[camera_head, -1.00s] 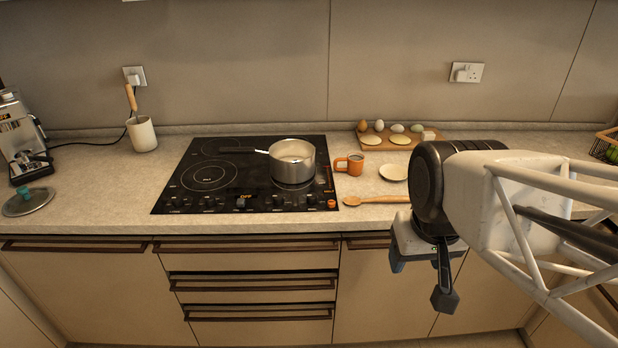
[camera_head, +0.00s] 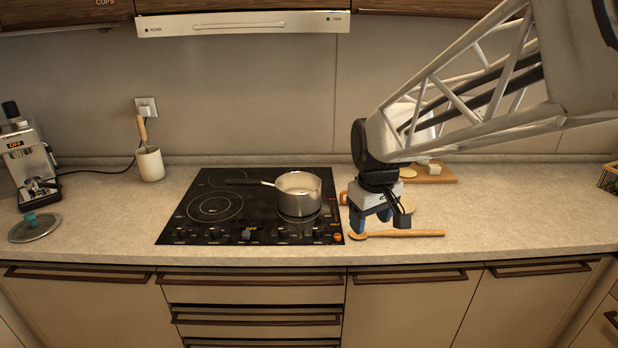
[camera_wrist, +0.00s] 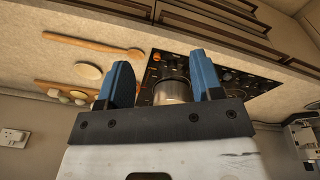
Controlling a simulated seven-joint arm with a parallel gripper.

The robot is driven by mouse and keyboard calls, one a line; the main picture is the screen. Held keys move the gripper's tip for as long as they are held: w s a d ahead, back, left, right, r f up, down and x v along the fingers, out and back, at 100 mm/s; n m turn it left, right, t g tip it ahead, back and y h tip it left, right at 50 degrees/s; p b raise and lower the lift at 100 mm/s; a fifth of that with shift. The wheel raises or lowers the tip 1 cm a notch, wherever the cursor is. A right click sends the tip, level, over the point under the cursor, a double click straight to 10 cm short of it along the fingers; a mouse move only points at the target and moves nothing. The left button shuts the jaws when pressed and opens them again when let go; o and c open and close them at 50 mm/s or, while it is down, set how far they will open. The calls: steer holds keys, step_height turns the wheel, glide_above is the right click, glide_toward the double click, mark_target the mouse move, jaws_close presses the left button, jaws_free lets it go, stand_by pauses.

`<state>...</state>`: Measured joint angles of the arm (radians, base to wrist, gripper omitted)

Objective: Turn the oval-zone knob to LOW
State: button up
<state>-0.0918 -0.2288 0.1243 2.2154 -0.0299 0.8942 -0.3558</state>
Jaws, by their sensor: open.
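The black cooktop (camera_head: 190,222) is set into the counter, with a row of dark knobs along its front edge. One knob sits by the orange OFF display (camera_head: 250,229). An orange knob (camera_head: 337,238) is at the right front corner. I cannot tell which knob is the oval-zone one, and the labels are too small to read. A steel saucepan (camera_head: 298,200) stands on the right burner. My gripper (camera_head: 370,222) is open and empty, pointing down above the counter just right of the cooktop. In the wrist view its blue fingers (camera_wrist: 160,85) are apart, with the cooktop beyond.
A wooden spoon (camera_head: 400,234) lies on the counter below my gripper. A lid (camera_head: 35,228) and coffee machine are far left.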

steer(key=w+a+f+n, duration=0.2)
steer(key=w+f, duration=0.1)
steer(key=w, duration=0.3)
steer(key=w+a+f+n, duration=0.1)
steer(key=w+a+f, duration=0.2)
steer(key=w, duration=0.4)
steer(key=n+g, duration=0.1)
steer(key=n, duration=0.2)
glide_above(318, 228)
steer(key=f, duration=0.6)
steer(key=shift+s+a+f, duration=0.15)
steer(key=shift+s+f, duration=0.1)
steer(key=shift+f, duration=0.1)
steer(key=shift+f, duration=0.1)
steer(key=shift+w+f, duration=0.15)
steer(key=shift+f, duration=3.65)
steer(key=c, duration=0.9)
